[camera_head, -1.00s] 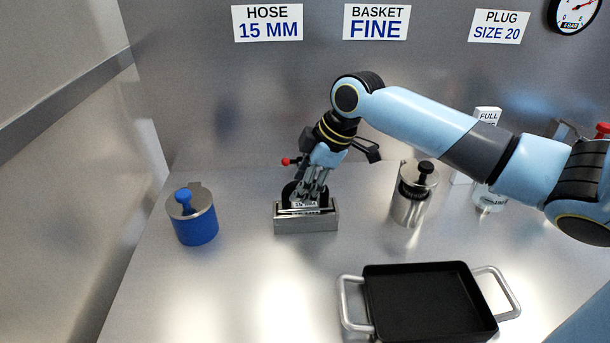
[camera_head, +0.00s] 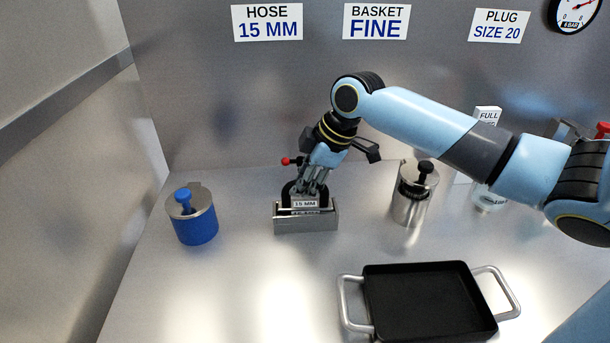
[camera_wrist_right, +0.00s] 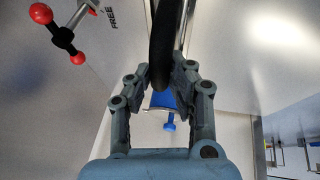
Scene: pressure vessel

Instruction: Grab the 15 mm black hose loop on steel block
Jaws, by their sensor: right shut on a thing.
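The black hose loop (camera_head: 286,194) stands upright at the steel block (camera_head: 306,225), with a white "15 MM" tag on its front. My right gripper (camera_head: 310,190) comes down over the loop from above and is shut on it; its fingers hide part of the loop. In the right wrist view the black hose (camera_wrist_right: 163,45) runs between the two fingers (camera_wrist_right: 160,85) of the right gripper. A second label below the tag is partly hidden by the block's front. My left gripper is not in view.
A blue canister (camera_head: 196,226) stands left of the block and a steel canister (camera_head: 408,209) right of it. A black tray (camera_head: 420,300) with metal handles lies in front right. A red-tipped handle (camera_head: 286,161) is behind the gripper. The front left surface is clear.

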